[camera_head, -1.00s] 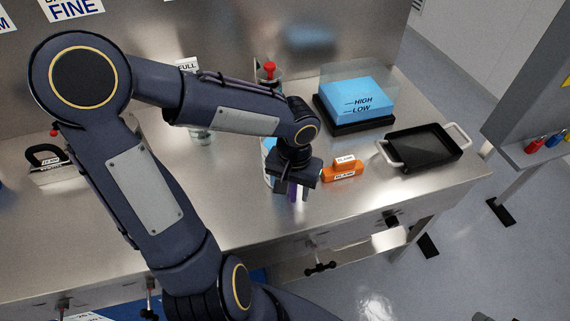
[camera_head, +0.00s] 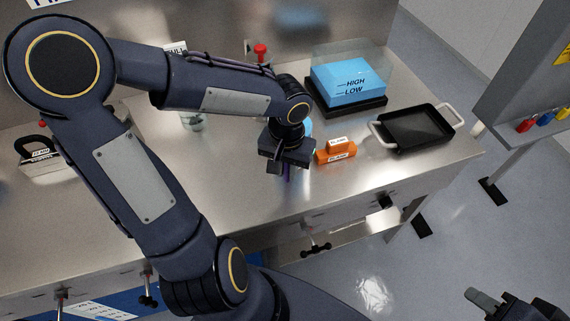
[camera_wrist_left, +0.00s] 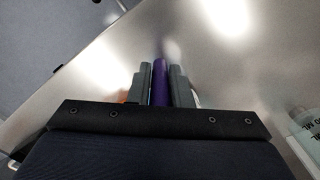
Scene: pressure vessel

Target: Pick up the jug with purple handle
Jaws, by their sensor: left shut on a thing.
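The purple handle (camera_wrist_left: 160,82) of the jug stands between the two grey fingers of my left gripper (camera_wrist_left: 160,85) in the left wrist view. The gripper is shut on it. In the head view, my left gripper (camera_head: 286,168) points down over the front part of the steel bench, with a sliver of purple at its fingers. A bit of light blue (camera_head: 308,127) shows behind the wrist and may be the jug's body. The rest of the jug is hidden. My right gripper (camera_head: 484,300) only partly shows at the bottom right, and its opening is unclear.
A blue block (camera_head: 348,82) on a black base and a black tray (camera_head: 415,129) with pale handles stand farther right. A clear vessel (camera_head: 192,121) is behind the left arm. The bench's front edge is close.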

